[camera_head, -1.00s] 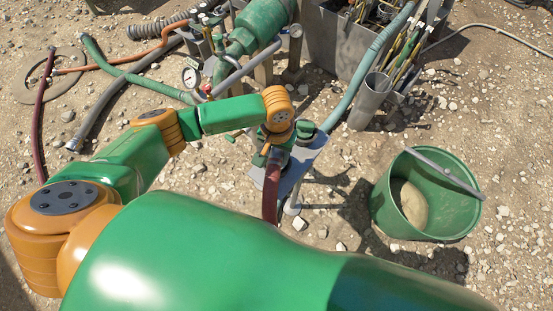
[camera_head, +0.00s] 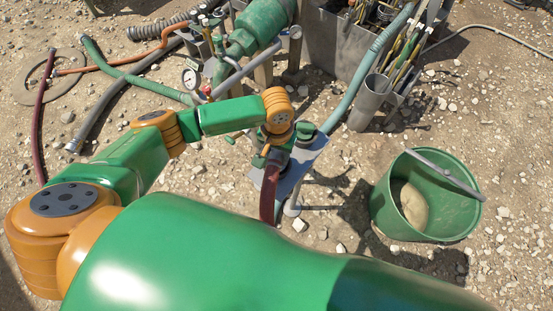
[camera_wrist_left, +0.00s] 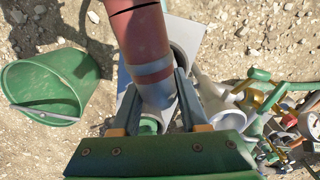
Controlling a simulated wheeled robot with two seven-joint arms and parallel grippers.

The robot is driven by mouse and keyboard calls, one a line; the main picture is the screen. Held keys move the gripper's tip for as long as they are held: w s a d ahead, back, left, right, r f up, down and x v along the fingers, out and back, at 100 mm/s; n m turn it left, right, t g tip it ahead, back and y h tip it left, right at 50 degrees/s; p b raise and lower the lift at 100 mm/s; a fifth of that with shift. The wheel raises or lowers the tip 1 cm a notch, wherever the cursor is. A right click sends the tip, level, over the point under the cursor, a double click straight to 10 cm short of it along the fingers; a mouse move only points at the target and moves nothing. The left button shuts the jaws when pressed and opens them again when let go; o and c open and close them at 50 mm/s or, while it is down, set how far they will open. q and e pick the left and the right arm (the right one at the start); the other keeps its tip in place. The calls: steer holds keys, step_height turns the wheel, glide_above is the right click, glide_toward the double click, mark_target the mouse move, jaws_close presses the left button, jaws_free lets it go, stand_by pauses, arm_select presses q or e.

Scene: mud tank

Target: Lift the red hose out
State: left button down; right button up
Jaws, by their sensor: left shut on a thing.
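The red hose (camera_head: 269,193) stands out from a grey metal stand (camera_head: 293,182) near the middle of the head view. In the left wrist view the hose (camera_wrist_left: 146,38) runs up out of the picture, with a grey metal coupling at its lower end. My left gripper (camera_wrist_left: 158,82) is shut on this coupling, one dark finger on each side. In the head view the left gripper (camera_head: 271,153) is small and partly hidden by its own wrist. I cannot tell whether the coupling is clear of the stand. My right gripper is not in view.
A green bucket (camera_head: 455,213) stands at right. A grey tool bin (camera_head: 330,45) and a teal hose (camera_head: 362,75) are behind the stand. A green pump (camera_head: 262,25) with a gauge (camera_head: 190,78) stands at back. Another dark red hose (camera_head: 37,125) lies far left.

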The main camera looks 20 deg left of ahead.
arm_select(q)
steer(key=shift+r, duration=0.35)
step_height(320, 180, up, 3)
steer(key=shift+r+p, duration=0.1)
steer(key=shift+p, duration=0.55)
steer(key=s+r+p, duration=0.1)
steer(key=r, duration=0.1)
steer(key=s+a+r+p, duration=0.1)
steer(key=s+r, duration=0.1)
steer(key=shift+s+a+r, duration=0.1)
steer(key=shift+s+r, duration=0.05)
steer(key=shift+s, duration=0.1)
steer(key=s+a+r+p, duration=0.2)
steer(key=s+a+r, duration=0.1)
steer(key=s, duration=0.7)
steer(key=shift+a+r+p, duration=0.15)
steer(key=shift+r+p, duration=0.15)
steer(key=shift+r, duration=0.6)
steer(key=shift+w, duration=0.1)
steer(key=shift+w, duration=0.1)
